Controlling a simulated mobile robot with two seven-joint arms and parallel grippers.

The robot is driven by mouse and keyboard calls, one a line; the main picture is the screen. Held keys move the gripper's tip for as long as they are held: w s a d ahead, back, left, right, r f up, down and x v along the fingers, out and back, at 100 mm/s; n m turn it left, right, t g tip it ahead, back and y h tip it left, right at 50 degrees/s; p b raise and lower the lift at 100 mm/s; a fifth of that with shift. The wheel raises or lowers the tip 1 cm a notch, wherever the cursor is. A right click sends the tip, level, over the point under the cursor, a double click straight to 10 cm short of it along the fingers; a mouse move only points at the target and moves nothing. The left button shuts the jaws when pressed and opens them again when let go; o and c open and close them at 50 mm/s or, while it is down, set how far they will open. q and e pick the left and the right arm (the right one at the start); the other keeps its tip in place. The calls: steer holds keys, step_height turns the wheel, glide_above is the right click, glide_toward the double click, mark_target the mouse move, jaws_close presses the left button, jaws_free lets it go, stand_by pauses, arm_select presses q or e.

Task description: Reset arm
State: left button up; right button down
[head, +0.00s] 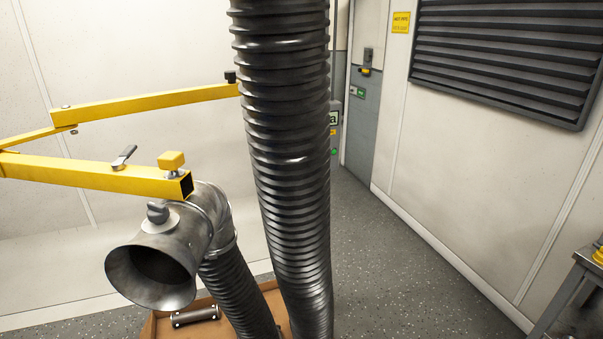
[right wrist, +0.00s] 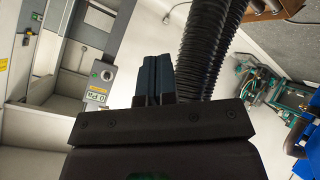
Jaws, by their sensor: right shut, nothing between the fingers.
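My right gripper (right wrist: 152,58) shows in the right wrist view. Its dark fingers are together and empty. A black ribbed hose (right wrist: 205,50) is just right of the fingers in that view, and I cannot tell how far behind them it is. Neither of my grippers shows in the head view. There, a yellow jointed boom (head: 95,176) comes in from the left, with a metal exhaust funnel (head: 165,262) beneath its end.
The thick ribbed hose (head: 285,150) hangs down the middle of the head view. A brown crate (head: 165,328) is on the floor below. A table edge (head: 580,262) is at the right. Grey floor (head: 385,270) between hose and wall is clear. Green machinery (right wrist: 285,95) shows in the wrist view.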

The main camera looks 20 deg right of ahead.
steer(key=w+a+f+m+t, duration=0.1)
steer(key=a+m, duration=0.5)
steer(key=a, duration=0.9)
steer(key=shift+w+a+f+m, duration=0.15)
steer(key=shift+a+f+m, duration=0.25)
steer(key=shift+f, duration=0.5)
